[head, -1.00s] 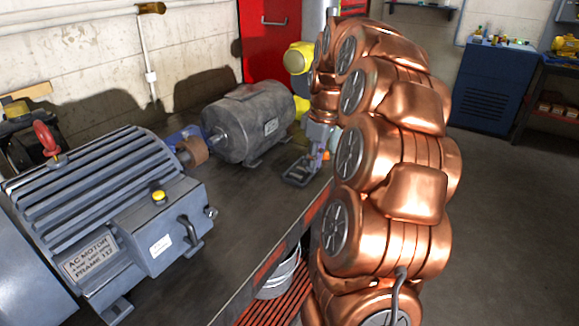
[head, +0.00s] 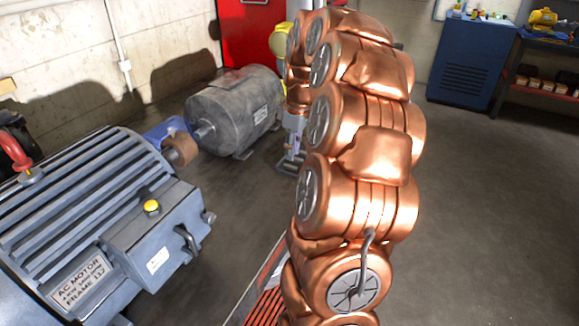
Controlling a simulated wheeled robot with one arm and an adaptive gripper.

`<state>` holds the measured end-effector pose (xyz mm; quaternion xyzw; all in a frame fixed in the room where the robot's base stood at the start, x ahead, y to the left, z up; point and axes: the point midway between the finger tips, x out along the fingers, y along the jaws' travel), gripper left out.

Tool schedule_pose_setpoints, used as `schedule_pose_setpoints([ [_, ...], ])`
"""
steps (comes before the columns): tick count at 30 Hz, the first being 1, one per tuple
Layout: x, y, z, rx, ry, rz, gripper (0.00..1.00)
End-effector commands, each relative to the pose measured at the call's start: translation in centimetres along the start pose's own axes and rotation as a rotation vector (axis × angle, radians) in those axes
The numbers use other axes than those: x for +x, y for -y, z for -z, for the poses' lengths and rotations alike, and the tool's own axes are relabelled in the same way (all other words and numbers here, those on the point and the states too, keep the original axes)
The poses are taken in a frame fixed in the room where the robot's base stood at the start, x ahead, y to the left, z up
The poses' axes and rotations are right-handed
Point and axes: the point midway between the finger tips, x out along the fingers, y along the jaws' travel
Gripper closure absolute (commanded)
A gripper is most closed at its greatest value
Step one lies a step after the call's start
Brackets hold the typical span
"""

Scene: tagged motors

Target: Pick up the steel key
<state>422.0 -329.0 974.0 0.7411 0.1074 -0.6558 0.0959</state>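I cannot make out the steel key in this view. My gripper (head: 290,160) is at the far end of my copper-coloured arm, low over the dark workbench (head: 225,195). It is just right of a smaller grey motor (head: 235,110). A dark frame-like shape and a small purple patch show around its fingers. They are too small and partly hidden to tell whether it is open or shut, or whether it holds anything.
My arm covers the middle of the view and part of the bench. A red cabinet (head: 248,38) stands behind the bench. A blue cabinet (head: 470,65) and a shelf (head: 541,88) with items are at the back right. The floor (head: 480,220) at the right is clear.

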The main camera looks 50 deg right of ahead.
Motion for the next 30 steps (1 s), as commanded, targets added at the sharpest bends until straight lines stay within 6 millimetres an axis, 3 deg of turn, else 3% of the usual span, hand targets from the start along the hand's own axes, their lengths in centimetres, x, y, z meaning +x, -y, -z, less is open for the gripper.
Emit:
schedule_pose_setpoints([
  [10, 3.8, 0.3, -0.1, -0.003, 0.001, 0.002, 0.81],
  [17, 4.0, 0.2, -0.1, -0.004, 0.0, 0.0, 0.81],
  [23, 4.0, 0.2, -0.1, -0.004, 0.0, 0.001, 1.0],
  [30, 4.0, 0.3, -0.1, -0.004, 0.0, 0.001, 1.0],
])
